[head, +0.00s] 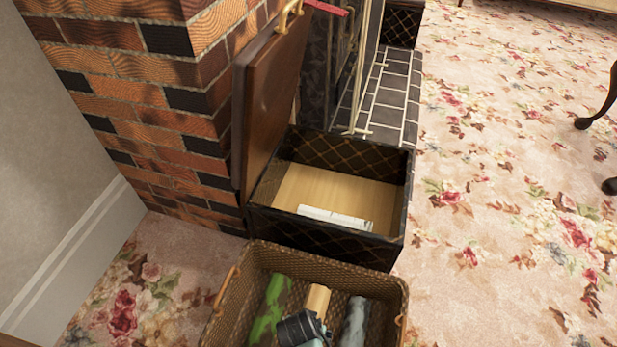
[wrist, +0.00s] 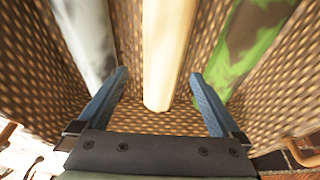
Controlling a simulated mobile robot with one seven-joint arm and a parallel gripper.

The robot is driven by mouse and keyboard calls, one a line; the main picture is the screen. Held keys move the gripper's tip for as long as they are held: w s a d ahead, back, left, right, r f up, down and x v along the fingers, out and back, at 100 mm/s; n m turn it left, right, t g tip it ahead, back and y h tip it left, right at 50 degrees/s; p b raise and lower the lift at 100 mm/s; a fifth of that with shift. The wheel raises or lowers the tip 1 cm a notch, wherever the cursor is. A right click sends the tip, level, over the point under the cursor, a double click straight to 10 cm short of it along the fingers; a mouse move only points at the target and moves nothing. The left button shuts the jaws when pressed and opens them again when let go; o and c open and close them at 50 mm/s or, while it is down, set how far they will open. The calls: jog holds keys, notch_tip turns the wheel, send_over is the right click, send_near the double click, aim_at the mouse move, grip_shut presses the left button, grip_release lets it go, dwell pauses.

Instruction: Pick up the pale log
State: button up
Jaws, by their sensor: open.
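The pale log (head: 316,298) lies in the wicker basket (head: 252,262) between a green mossy log (head: 268,312) and a grey log (head: 355,322). My gripper (head: 306,335) is over the basket and covers part of the pale log in the head view. In the wrist view, my gripper (wrist: 159,76) is open, with one blue finger on each side of the pale log (wrist: 167,45). I see no finger touching it. The grey log (wrist: 86,38) is left of the fingers and the green log (wrist: 248,45) is right of them.
Behind the basket stands a dark patterned box (head: 325,238) with its brown lid (head: 270,105) raised and a white paper-like item (head: 335,218) inside. A brick wall (head: 140,95) is at left.

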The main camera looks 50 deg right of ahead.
aim_at(317, 298)
jog(key=shift+b+x, duration=2.65)
jog(key=shift+b, duration=0.05)
jog(key=shift+w+a, duration=0.2)
jog(key=shift+a, duration=0.05)
jog(key=shift+r, duration=0.1)
grip_shut()
